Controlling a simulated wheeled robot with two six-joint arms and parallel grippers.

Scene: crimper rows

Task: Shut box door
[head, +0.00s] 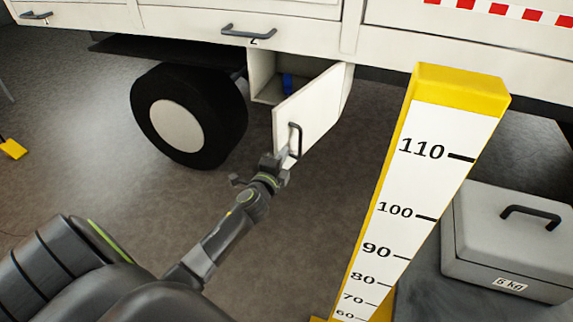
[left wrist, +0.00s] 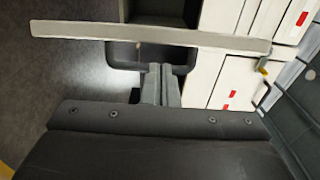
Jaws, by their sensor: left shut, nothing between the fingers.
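The white box door (head: 312,108) stands open, swung out from the box (head: 261,78) under the vehicle body. A dark bar handle (head: 299,140) is on its face. In the left wrist view the door (left wrist: 85,31) shows edge-on as a pale bar, with the dark handle loop (left wrist: 116,66) below it. My left gripper (head: 283,161) is at the handle's lower part, in front of the door face. Its fingers (left wrist: 160,72) are together and empty, overlapping the handle loop in the wrist view. I cannot tell whether they touch it. My right gripper is out of view.
A blue item (head: 287,83) is inside the box. A black wheel (head: 222,112) is left of it.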

